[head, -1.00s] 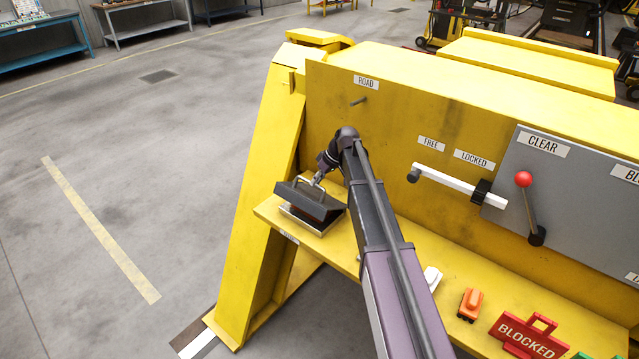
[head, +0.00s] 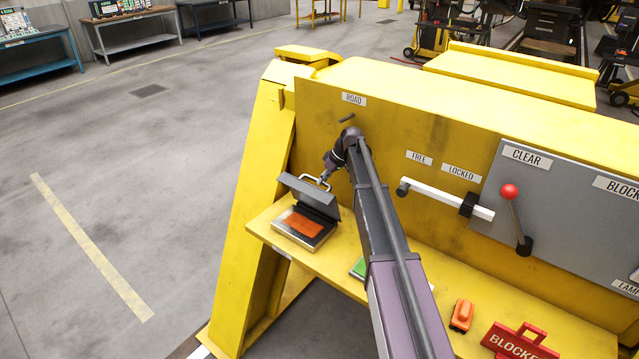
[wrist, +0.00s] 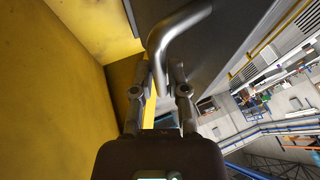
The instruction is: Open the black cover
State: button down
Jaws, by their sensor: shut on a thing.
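The black cover (head: 312,193) stands tilted up at the back of a shallow metal box (head: 303,233) on the yellow shelf. An orange panel (head: 304,223) shows inside the box. The cover has a bent metal handle (head: 318,179) at its top edge. My gripper (head: 327,176) is shut on this handle, seen from the left of my arm. In the wrist view the handle (wrist: 178,36) runs down between the fingers of my gripper (wrist: 160,70), and the dark cover (wrist: 225,35) lies to the right. The exact contact of the fingertips is partly hidden.
A yellow wall (head: 400,130) rises close behind the box. A white locking lever (head: 450,198) and a red-knobbed lever (head: 514,215) stand to the right. Open floor lies left.

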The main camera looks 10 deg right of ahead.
jog(key=shift+w+d+f, duration=0.1)
jog(key=shift+w+d, duration=0.05)
dwell(0.3)
jog(key=c, duration=0.6)
grip_release()
jog(key=shift+w+f, duration=0.15)
jog(key=shift+c, duration=0.2)
jog(key=shift+d+r, duration=0.1)
jog(key=shift+r, duration=0.1)
